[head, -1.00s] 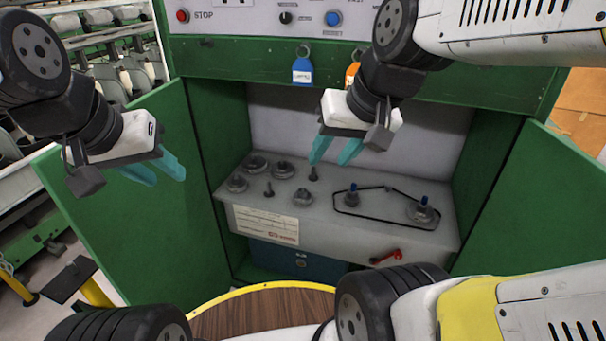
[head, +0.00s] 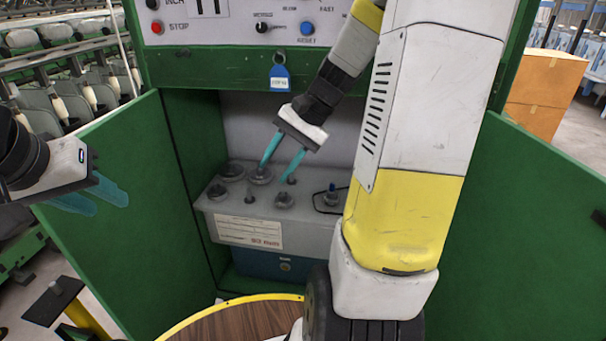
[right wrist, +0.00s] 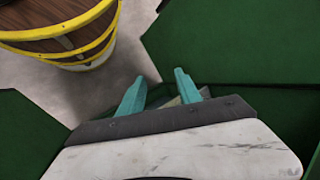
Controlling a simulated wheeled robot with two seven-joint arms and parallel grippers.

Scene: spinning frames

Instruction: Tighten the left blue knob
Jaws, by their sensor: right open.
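The left blue knob (head: 332,188) is a small blue-tipped post on the grey gear box (head: 290,228) inside the green cabinet, just left of my right forearm. The right blue knob is hidden behind that arm. My right gripper (head: 276,172) is open and empty, its teal fingers pointing down over the dark round knobs, left of the left blue knob. Whether it touches them I cannot tell. In the right wrist view its fingers (right wrist: 160,90) are apart with nothing between them. My left gripper (head: 108,204) is open and empty before the left cabinet door.
The green cabinet doors stand open at left (head: 120,190) and right (head: 510,230). A blue tag (head: 279,78) hangs above the opening, under the control panel. A round wooden tub with yellow bands (right wrist: 60,45) stands in front.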

